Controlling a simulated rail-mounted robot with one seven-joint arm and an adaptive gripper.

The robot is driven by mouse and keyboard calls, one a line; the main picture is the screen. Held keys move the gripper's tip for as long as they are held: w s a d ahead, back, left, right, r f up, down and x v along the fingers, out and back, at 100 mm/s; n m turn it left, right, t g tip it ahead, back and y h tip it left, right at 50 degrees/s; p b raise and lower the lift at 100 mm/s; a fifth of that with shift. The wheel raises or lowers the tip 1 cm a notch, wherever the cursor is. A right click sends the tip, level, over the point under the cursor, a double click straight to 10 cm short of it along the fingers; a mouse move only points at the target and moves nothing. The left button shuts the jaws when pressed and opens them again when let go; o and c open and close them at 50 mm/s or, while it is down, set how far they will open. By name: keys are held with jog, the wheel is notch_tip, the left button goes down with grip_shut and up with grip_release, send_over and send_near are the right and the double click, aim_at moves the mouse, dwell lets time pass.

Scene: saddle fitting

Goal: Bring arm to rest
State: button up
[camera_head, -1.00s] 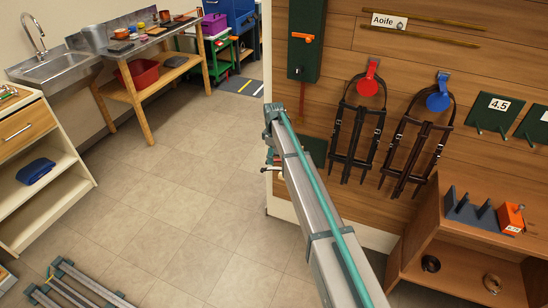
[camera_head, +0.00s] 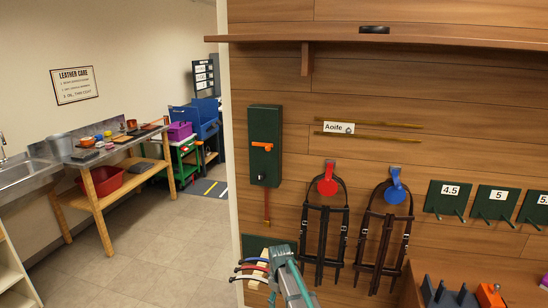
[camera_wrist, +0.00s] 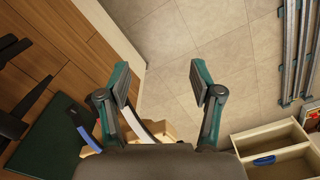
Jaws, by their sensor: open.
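My gripper (camera_wrist: 160,82) is open and empty in the wrist view. Its two fingers stand well apart, with bare tiled floor showing between them. In the head view my arm (camera_head: 288,280) rises from the bottom edge in front of the wooden wall's left end. The gripper itself cannot be made out clearly there. Curved red, blue and white bands with pale wood blocks (camera_head: 256,278) show just left of the arm. Similar bands and wood show below the left finger in the wrist view, close beneath the gripper; whether they touch it cannot be told.
The wooden wall (camera_head: 450,110) carries a green box (camera_head: 264,145), two dark bridles (camera_head: 322,230) on red and blue holders, and numbered green plates (camera_head: 447,198). A wooden bench (camera_head: 98,205) stands left. Tiled floor (camera_head: 150,240) between is clear. A cabinet (camera_wrist: 280,145) shows lower right in the wrist view.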

jog(key=s+d+f+m, duration=0.2)
jog(key=s+d+m, duration=0.45)
jog(key=s, duration=0.65)
jog(key=s+d+f+m, duration=0.2)
jog(key=s+d+m, duration=0.1)
jog(key=s+d, duration=0.8)
jog(key=s+f+g, duration=0.2)
jog(key=s+f, duration=0.4)
jog(key=s, duration=0.4)
jog(key=s+a+f+g, duration=0.1)
jog(key=s+f+g, duration=0.1)
jog(key=s+f, duration=0.4)
jog(key=s+a+f+g, duration=0.1)
jog(key=s+f, duration=0.5)
jog(key=s, duration=0.8)
jog(key=shift+g, duration=0.9)
jog(key=shift+s, duration=0.1)
